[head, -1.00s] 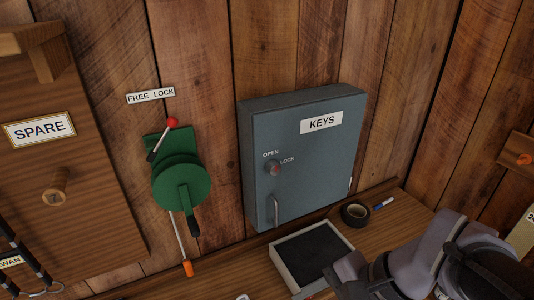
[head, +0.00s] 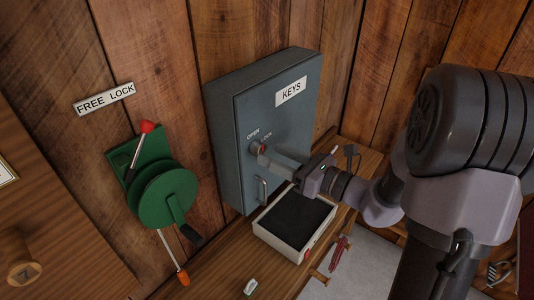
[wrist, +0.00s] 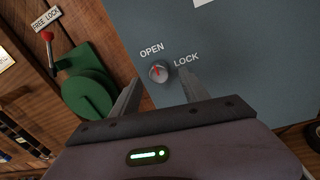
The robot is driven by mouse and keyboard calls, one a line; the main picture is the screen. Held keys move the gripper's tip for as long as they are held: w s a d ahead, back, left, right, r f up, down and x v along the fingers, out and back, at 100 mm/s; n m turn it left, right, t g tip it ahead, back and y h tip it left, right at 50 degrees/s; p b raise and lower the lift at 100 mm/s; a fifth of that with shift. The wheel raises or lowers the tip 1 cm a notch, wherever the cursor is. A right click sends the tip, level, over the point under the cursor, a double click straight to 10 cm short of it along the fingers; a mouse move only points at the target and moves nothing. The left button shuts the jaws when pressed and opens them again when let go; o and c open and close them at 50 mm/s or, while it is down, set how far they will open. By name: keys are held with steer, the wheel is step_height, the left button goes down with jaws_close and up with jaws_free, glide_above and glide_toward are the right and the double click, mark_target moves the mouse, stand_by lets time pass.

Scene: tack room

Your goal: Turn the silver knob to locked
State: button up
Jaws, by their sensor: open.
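The silver knob (wrist: 159,71) is on the front of the grey-blue key cabinet (head: 289,120), between the printed words OPEN and LOCK. In the wrist view its red mark points up and left, toward OPEN. It also shows in the head view (head: 256,147), close to the fingertips. My gripper (wrist: 161,77) is open, with one finger on each side of the knob in the wrist view. I see no finger pressed against the knob. How far the fingertips are from the cabinet face is hard to tell.
A cabinet handle (head: 262,190) sits below the knob. An open tray (head: 268,238) with a dark inside stands on the shelf under my arm. A green crank winch (head: 168,196) with a red-tipped lever is on the wall at left, under a FREE LOCK label (head: 104,98).

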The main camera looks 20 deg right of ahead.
mark_target(258, 148)
steer(key=shift+x, duration=1.45)
jaws_close()
